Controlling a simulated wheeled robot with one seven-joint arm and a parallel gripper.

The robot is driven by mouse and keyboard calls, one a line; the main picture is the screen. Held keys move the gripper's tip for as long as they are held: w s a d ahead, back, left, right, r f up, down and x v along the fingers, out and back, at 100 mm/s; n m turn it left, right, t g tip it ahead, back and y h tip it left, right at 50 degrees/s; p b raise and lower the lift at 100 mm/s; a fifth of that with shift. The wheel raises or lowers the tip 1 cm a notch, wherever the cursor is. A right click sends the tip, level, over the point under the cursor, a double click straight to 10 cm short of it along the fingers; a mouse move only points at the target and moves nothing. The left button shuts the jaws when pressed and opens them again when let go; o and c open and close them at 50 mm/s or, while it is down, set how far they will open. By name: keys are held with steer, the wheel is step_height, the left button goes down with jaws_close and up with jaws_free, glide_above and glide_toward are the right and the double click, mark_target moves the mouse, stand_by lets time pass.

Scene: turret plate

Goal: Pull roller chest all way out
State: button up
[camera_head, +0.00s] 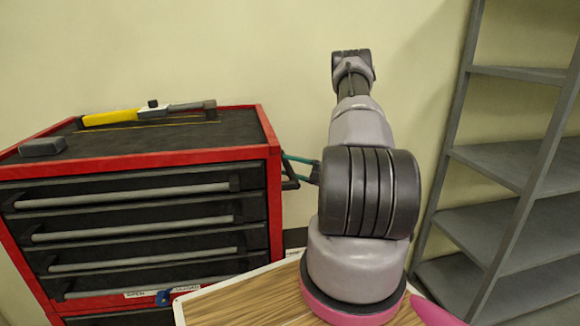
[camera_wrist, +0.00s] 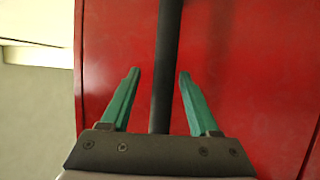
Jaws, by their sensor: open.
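The red roller chest (camera_head: 268,130) with dark drawers stands at the left in the head view, against the wall. Its red side panel (camera_wrist: 235,75) fills most of the wrist view. A black bar handle (camera_wrist: 167,60) runs along that panel; its end also shows at the chest's right side in the head view (camera_head: 290,183). My gripper (camera_wrist: 156,78) is open, with one green finger on each side of the bar and a gap to both. In the head view my gripper (camera_head: 300,160) is at the chest's right side, partly hidden by my arm.
A yellow and grey tool (camera_head: 110,118) and a small dark block (camera_head: 43,147) lie on the chest top. A wood-grain surface with a white edge (camera_head: 235,302) is in front. A grey shelf rack (camera_head: 500,165) stands at the right.

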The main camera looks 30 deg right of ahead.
steer(key=v, duration=1.1)
steer(key=shift+r, duration=0.15)
